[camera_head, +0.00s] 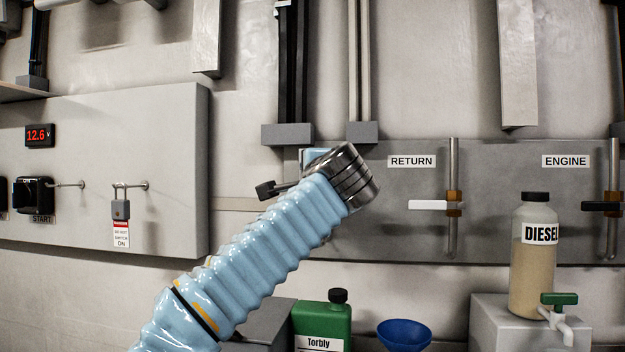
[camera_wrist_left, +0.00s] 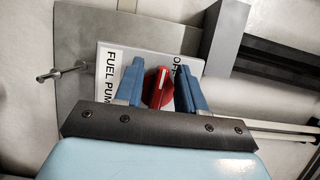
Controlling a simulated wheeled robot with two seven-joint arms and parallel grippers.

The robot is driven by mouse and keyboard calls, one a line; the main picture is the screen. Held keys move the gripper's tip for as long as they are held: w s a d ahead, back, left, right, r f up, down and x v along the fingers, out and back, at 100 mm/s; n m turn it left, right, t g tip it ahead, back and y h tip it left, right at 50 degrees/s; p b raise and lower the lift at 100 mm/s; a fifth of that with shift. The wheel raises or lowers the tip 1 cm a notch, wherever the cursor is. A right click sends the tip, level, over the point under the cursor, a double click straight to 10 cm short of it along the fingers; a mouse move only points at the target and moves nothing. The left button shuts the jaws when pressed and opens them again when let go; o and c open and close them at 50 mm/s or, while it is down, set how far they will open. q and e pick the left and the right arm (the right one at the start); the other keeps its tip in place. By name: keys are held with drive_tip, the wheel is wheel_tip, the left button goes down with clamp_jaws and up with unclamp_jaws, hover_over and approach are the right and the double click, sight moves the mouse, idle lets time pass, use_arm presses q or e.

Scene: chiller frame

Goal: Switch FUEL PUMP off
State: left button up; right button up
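In the left wrist view, the FUEL PUMP switch is a red rotary knob (camera_wrist_left: 158,88) on a white plate (camera_wrist_left: 112,52). An OFF label shows beside the knob, and a pale mark on the knob points toward the top of the picture. My left gripper (camera_wrist_left: 160,65) has its blue fingers spread, one on each side of the knob. Whether either finger touches it I cannot tell. My right gripper is in neither view.
A black-ended lever (camera_head: 267,190) sticks out left of my wrist. RETURN (camera_head: 411,161) and ENGINE (camera_head: 565,161) valves are at right. A padlocked panel (camera_head: 165,145) stands left. A diesel bottle (camera_head: 530,270), green can (camera_head: 322,318) and blue funnel (camera_head: 404,334) stand below.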

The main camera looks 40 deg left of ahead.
use_arm(q)
drive_tip(key=v, duration=1.3)
drive_tip(key=shift+s+d+b, duration=0.2)
drive_tip(key=shift+d+b, duration=0.1)
drive_tip(key=shift+b, duration=0.1)
